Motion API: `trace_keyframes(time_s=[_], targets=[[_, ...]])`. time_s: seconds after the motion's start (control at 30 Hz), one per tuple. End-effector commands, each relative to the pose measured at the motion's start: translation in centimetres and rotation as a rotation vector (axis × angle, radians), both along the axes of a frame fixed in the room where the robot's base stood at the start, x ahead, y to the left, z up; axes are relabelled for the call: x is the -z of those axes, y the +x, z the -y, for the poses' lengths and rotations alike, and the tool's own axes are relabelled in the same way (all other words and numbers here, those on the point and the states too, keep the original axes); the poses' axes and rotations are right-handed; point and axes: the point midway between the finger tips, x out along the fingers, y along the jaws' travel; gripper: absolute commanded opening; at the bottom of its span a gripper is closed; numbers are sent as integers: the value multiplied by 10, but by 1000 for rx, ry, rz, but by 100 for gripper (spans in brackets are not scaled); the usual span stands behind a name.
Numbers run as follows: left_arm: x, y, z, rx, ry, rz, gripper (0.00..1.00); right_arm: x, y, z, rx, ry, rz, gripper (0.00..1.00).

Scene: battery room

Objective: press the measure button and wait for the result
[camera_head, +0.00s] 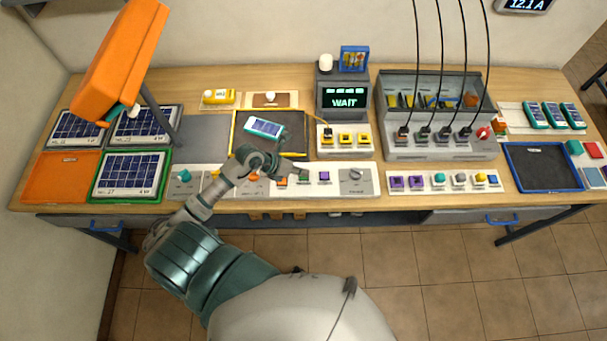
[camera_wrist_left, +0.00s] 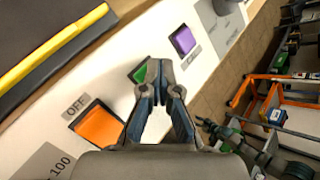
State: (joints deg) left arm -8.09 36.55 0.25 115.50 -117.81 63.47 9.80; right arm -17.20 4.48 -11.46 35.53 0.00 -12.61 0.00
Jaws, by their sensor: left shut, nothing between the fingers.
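A white control panel (camera_head: 335,187) runs along the front of the bench. On it, an orange button, a green button and a purple button (camera_head: 324,176) stand in a row. My left gripper (camera_head: 302,170) is shut and empty above this row. In the left wrist view its closed fingertips (camera_wrist_left: 161,68) are over or beside the green button (camera_wrist_left: 140,72) and partly cover it; whether they touch it I cannot tell. The orange button (camera_wrist_left: 97,125) has an OFF label beside it. The display (camera_head: 344,98) reads WAIT. My right gripper is not in view.
A small blue-and-white panel (camera_head: 265,127) lies on the dark mat (camera_head: 291,143) behind the control panel. A knob (camera_head: 355,176) is at the right end. Solar panels and an orange overhanging fixture (camera_head: 121,62) are at the left. Black cables hang at the right.

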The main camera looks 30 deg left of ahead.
Motion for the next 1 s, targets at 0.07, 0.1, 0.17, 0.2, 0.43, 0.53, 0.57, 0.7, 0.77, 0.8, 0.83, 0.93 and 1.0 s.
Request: trace_keyframes(time_s=[0.07,0.1,0.17,0.2,0.43,0.53,0.57,0.7,0.77,0.8,0.83,0.93,1.0], targets=[[-4,0,0,1,0,-1,0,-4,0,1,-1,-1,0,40],[-6,0,0,1,0,-1,0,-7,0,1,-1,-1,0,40],[-10,0,0,1,0,-1,0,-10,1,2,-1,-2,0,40],[-12,0,0,1,0,-1,0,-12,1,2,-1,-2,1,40],[-15,0,0,0,0,0,0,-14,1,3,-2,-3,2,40],[-15,0,0,0,0,0,0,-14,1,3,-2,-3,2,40],[-15,0,0,0,0,0,0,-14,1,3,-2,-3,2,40],[-19,0,0,0,0,0,0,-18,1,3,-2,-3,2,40],[-23,0,0,1,0,1,0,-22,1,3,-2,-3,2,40],[-27,0,0,1,0,1,0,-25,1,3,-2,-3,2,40],[-30,0,-1,0,1,0,0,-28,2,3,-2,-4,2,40],[-41,0,-1,0,1,0,0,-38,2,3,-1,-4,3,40],[-48,0,-1,0,1,0,0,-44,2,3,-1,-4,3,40]])
